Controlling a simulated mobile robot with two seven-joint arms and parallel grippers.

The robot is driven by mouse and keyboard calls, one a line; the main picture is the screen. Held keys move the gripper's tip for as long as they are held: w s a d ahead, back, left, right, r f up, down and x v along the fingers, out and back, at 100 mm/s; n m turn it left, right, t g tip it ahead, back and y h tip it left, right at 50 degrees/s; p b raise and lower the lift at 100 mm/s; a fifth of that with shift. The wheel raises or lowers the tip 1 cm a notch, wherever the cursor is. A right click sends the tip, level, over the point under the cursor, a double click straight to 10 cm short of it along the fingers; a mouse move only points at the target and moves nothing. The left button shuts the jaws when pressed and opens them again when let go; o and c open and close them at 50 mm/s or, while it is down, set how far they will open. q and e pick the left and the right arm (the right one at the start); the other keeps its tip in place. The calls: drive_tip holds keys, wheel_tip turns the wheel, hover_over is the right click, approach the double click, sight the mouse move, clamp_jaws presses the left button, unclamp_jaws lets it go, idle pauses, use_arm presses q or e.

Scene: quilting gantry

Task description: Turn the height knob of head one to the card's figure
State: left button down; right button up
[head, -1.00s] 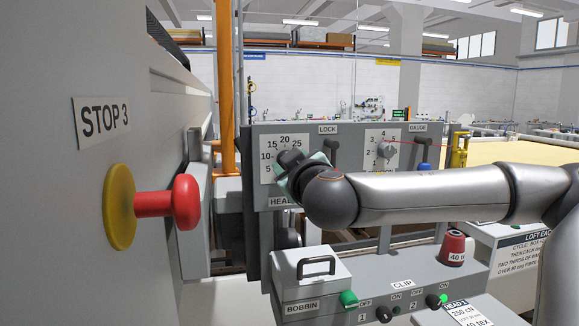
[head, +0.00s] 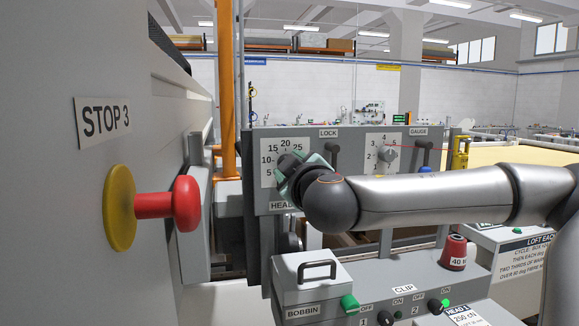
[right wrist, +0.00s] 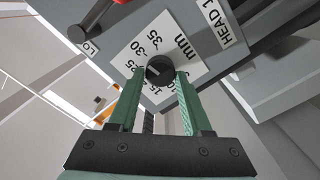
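The height knob (right wrist: 160,70) of head one is a dark round knob on a white dial (head: 268,158) marked in mm, above a HEAD label (head: 281,206). My right gripper (right wrist: 160,74) has its green fingers on both sides of the knob in the right wrist view; whether they press on it is unclear. In the head view, the right gripper (head: 299,178) partly hides the dial, and the pointer's figure is unreadable. A HEAD 1 card (head: 466,317) lies at the bottom right, cut by the frame. My left gripper is out of view.
A red STOP 3 button (head: 186,203) sticks out at left. A second dial (head: 384,152) and LOCK (head: 331,157) and GAUGE (head: 427,150) levers share the panel. A LOFT notice (head: 519,256) stands right.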

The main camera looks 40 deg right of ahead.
drive_tip(key=o, duration=0.4)
drive_tip(key=b+v, duration=0.3)
drive_tip(key=v, duration=0.9)
drive_tip(key=shift+s+a, duration=0.15)
drive_tip(key=shift+s, duration=0.1)
